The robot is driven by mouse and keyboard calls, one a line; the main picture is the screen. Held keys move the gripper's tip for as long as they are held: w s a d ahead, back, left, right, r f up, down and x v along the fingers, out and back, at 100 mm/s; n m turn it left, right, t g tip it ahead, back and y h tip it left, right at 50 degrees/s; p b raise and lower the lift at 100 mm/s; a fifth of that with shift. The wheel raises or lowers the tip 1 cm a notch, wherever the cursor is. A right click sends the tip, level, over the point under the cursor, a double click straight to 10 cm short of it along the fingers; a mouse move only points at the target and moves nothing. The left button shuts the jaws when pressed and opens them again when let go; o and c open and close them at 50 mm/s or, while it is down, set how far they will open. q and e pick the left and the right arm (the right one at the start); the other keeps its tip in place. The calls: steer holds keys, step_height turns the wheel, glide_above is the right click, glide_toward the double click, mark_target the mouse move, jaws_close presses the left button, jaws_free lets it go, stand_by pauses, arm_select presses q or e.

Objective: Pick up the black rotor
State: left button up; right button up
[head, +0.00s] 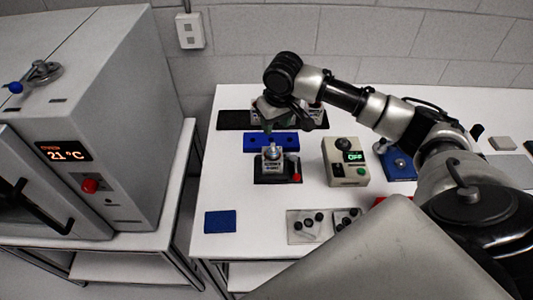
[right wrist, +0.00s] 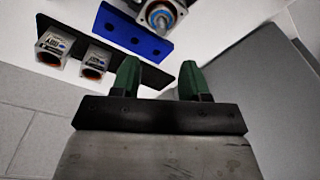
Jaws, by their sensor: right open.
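I cannot tell for certain which piece is the black rotor. Small black round pieces (head: 308,221) lie on a pale tray at the front of the table, and similar ones lie on a second tray. My right gripper (head: 268,128) hangs over the back left of the table, near the blue holed block (head: 259,142). In the right wrist view its two green fingers (right wrist: 159,78) are apart with nothing between them. A motor with a metal shaft (right wrist: 160,16) stands beyond the blue block (right wrist: 131,37) there. My left gripper is not in view.
A black plate (head: 233,120) with labelled boxes (right wrist: 54,47) lies at the back left. A control box reading OFF (head: 345,163) stands right of the motor (head: 273,162). A blue pad (head: 220,221) lies front left. A grey oven (head: 145,120) stands left.

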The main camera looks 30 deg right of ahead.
mark_target(273, 144)
step_height(273, 144, down, 4)
steer(key=shift+s+r+p, duration=0.1)
steer(key=shift+r+p, duration=0.05)
steer(key=shift+p, duration=0.2)
steer(key=shift+w+f, duration=0.3)
steer(key=shift+f, duration=0.3)
step_height(273, 144, down, 4)
steer(key=shift+r+p, duration=0.25)
steer(key=shift+p, duration=0.8)
steer(key=shift+w+f, duration=0.2)
steer(key=shift+f, duration=0.4)
steer(key=shift+s, duration=0.1)
jaws_close()
